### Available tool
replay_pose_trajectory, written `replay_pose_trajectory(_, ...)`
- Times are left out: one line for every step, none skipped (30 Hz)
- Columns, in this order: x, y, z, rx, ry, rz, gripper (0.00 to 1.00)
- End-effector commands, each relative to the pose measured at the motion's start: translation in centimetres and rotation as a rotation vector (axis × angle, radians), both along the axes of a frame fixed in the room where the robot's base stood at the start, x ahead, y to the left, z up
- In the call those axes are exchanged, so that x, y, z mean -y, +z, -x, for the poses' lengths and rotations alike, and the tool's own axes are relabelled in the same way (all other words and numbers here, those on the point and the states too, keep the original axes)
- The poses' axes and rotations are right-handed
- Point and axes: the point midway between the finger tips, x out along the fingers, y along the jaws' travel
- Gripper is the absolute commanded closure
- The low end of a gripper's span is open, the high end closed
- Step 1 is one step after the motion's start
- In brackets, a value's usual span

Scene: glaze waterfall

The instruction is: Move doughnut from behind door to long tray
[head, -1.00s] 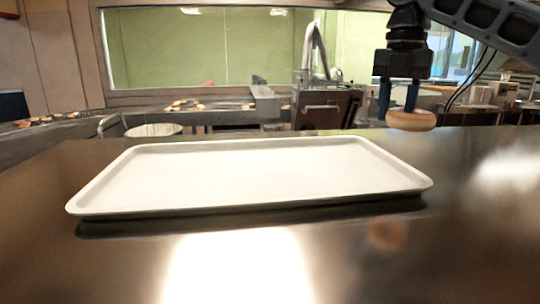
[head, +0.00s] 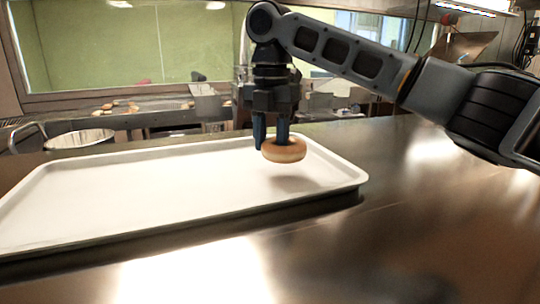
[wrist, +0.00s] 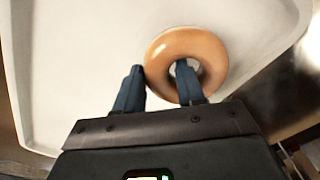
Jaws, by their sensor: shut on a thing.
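The doughnut (head: 287,151) is a golden-brown ring held by my gripper (head: 271,142) above the right part of the long tray. My gripper points down and is shut on one side of the ring, with one finger in the hole and one outside. The wrist view shows the same grip on the doughnut (wrist: 205,50), with the gripper's fingers (wrist: 160,78) at its left side. The long tray (head: 130,195) is white with a low raised rim and lies on a metal counter. Its left end is cut off in the head view. The tray (wrist: 75,60) fills most of the wrist view beneath the doughnut.
The metal counter (head: 420,230) is bare to the right of and in front of the tray. Behind it stand a round metal pot (head: 78,138) and a conveyor with several doughnuts (head: 110,107). A window is at the back.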

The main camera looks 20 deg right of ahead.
Motion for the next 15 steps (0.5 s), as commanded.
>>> replay_pose_trajectory(-0.1,-0.2,0.0,-0.001,0.000,0.001,0.91)
replay_pose_trajectory(-0.1,-0.3,0.0,-0.001,-0.001,0.001,0.91)
replay_pose_trajectory(-0.1,-0.6,0.0,-0.001,-0.001,0.001,0.91)
replay_pose_trajectory(-0.1,-0.9,0.0,0.000,-0.001,0.000,0.91)
replay_pose_trajectory(-0.1,-1.3,0.0,-0.001,0.000,0.000,0.91)
replay_pose_trajectory(-0.1,-1.9,0.1,-0.002,0.000,0.001,0.91)
replay_pose_trajectory(-0.1,-2.3,0.1,-0.001,0.000,0.000,0.91)
replay_pose_trajectory(-0.1,-2.8,0.1,-0.001,0.000,0.000,0.91)
replay_pose_trajectory(-0.1,-3.3,0.1,-0.002,0.000,0.001,0.91)
replay_pose_trajectory(-0.1,-3.6,0.0,-0.001,-0.001,-0.001,0.91)
replay_pose_trajectory(-0.1,-3.9,0.0,-0.001,-0.001,-0.001,0.91)
replay_pose_trajectory(-0.1,-4.0,0.0,-0.001,0.000,-0.001,0.91)
replay_pose_trajectory(-0.1,-4.1,0.0,0.000,0.000,0.000,0.91)
replay_pose_trajectory(-0.1,-4.1,0.0,0.000,0.000,0.000,0.91)
replay_pose_trajectory(-0.1,-4.1,0.0,0.000,0.000,0.000,0.91)
